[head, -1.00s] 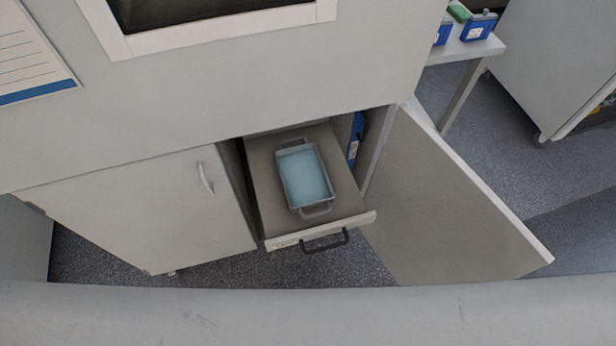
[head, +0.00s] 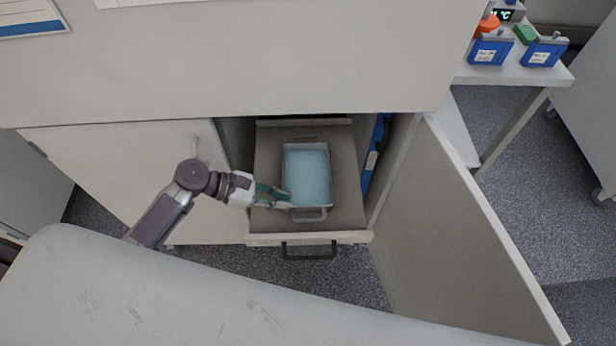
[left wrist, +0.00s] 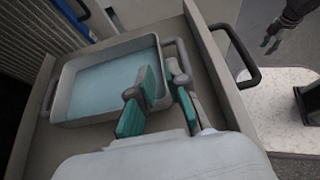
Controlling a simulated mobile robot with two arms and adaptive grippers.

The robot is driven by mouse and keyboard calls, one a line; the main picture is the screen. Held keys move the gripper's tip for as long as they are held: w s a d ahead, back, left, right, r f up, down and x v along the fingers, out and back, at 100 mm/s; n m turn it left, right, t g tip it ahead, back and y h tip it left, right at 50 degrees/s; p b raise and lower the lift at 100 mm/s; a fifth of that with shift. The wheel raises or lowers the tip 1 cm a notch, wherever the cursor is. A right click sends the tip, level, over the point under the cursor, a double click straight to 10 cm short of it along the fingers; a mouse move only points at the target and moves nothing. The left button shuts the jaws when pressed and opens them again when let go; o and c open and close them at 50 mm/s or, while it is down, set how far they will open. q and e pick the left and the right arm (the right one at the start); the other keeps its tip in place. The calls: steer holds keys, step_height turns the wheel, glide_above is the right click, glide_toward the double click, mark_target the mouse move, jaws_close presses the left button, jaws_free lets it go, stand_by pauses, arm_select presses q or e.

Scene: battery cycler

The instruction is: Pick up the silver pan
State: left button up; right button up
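The silver pan (head: 307,172) is rectangular, with pale blue in its bottom and a handle at each end. It rests on the pulled-out drawer shelf (head: 268,150). My left gripper (head: 285,198) is at its near left corner, by the near handle (head: 309,215). In the left wrist view, the pan (left wrist: 68,108) lies under the fingers. The left gripper (left wrist: 163,78) is open there, its teal-padded fingers apart near the handle; whether they touch it is unclear. A dark gripper (left wrist: 270,43), apparently my right one, shows small at the top right; its opening is unclear.
The shelf's black front handle (head: 309,251) is below the pan. An open cabinet door (head: 470,230) stands at the right and a closed door (head: 130,175) at the left. Blue items (head: 375,155) are beside the shelf. A side table (head: 510,77) holds blue boxes.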

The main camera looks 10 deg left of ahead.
mark_target(308, 207)
arm_select(q)
steer(key=x, duration=0.8)
steer(key=shift+a+f, duration=0.2)
steer(key=shift+f, duration=0.1)
jaws_close()
